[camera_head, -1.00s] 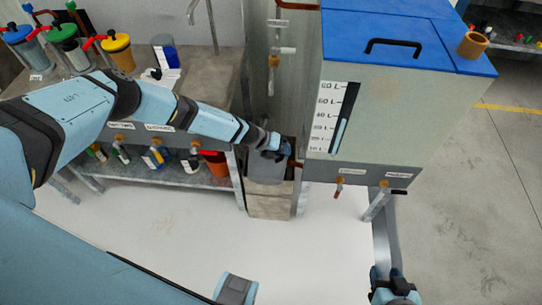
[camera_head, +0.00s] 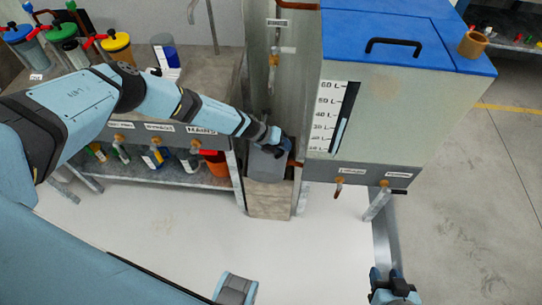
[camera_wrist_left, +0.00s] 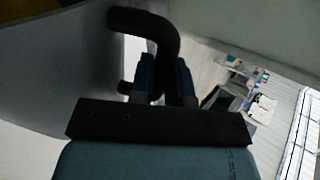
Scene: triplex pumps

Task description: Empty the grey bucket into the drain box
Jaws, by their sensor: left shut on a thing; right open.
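The grey bucket (camera_head: 266,166) is in the gap between the bench and the tank, over the top of the beige drain box (camera_head: 269,204). It looks tilted, and its contents cannot be seen. My left gripper (camera_head: 278,145) is at the bucket's upper right side. In the left wrist view, the left gripper (camera_wrist_left: 172,82) is shut on the bucket's dark bent handle (camera_wrist_left: 150,24), with the grey bucket wall (camera_wrist_left: 62,82) at left. The drain box opening is mostly hidden by the bucket. My right gripper (camera_head: 393,284) is open and empty at the lower right.
The tank (camera_head: 390,115) with a blue lid (camera_head: 400,35) stands right of the drain box. The bench (camera_head: 215,75) is at left, with lidded containers and an orange bucket (camera_head: 216,163) on its lower shelf. White floor (camera_head: 320,240) in front is clear.

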